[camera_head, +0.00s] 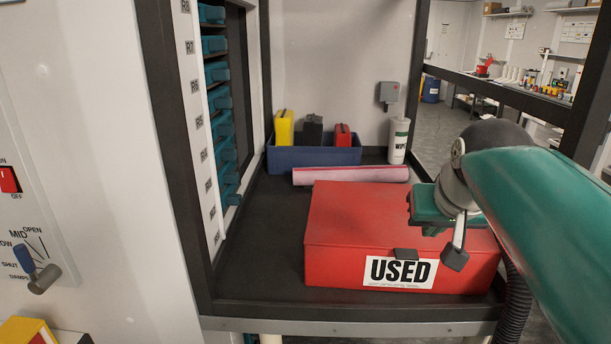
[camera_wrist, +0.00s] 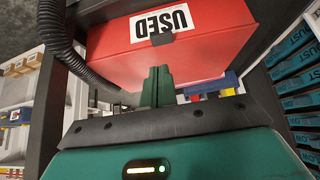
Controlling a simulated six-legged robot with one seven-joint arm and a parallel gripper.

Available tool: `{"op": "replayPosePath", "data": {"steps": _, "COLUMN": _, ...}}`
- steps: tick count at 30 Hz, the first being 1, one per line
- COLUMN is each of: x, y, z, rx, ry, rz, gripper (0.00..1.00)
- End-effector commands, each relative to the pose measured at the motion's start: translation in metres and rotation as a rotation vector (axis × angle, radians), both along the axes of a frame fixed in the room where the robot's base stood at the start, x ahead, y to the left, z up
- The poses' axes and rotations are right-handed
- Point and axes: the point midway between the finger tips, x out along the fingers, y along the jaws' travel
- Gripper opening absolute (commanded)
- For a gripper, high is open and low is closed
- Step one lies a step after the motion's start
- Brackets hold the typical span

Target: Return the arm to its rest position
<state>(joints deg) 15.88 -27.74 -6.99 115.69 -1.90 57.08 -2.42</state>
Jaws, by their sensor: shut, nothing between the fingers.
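My arm reaches in from the right of the head view, and my gripper (camera_head: 432,228) hangs over the right part of the red box marked USED (camera_head: 340,235). In the wrist view, my gripper's two green fingers (camera_wrist: 158,76) are together with nothing between them. They point toward the red box (camera_wrist: 215,50), whose label appears upside down there. The box lid is closed. I cannot tell how large the gap between fingers and box is.
A blue bin (camera_head: 285,160) with yellow, black and red items stands at the back, near a white wipes canister (camera_head: 398,140). A pink roll (camera_head: 350,174) lies behind the box. Frame posts flank the bench. A black ribbed hose (camera_head: 516,300) hangs at right.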

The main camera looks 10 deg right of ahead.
Motion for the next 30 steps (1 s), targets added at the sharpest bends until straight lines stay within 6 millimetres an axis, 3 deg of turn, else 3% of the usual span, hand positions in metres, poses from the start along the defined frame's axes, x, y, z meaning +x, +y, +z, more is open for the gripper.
{"op": "replayPosePath", "data": {"steps": 2, "x": -0.001, "y": 0.007, "z": -0.005, "rx": 0.003, "ry": 0.004, "rz": 0.014, "gripper": 0.0}}
{"op": "replayPosePath", "data": {"steps": 5, "x": -0.007, "y": 0.035, "z": -0.024, "rx": 0.011, "ry": 0.019, "rz": 0.068, "gripper": 0.0}}
{"op": "replayPosePath", "data": {"steps": 12, "x": -0.048, "y": 0.129, "z": -0.108, "rx": 0.024, "ry": 0.083, "rz": 0.273, "gripper": 0.0}}
{"op": "replayPosePath", "data": {"steps": 15, "x": -0.065, "y": 0.15, "z": -0.134, "rx": 0.022, "ry": 0.104, "rz": 0.328, "gripper": 0.0}}
{"op": "replayPosePath", "data": {"steps": 19, "x": -0.073, "y": 0.159, "z": -0.148, "rx": 0.021, "ry": 0.115, "rz": 0.353, "gripper": 0.0}}
{"op": "replayPosePath", "data": {"steps": 30, "x": -0.073, "y": 0.159, "z": -0.147, "rx": 0.021, "ry": 0.115, "rz": 0.351, "gripper": 0.0}}
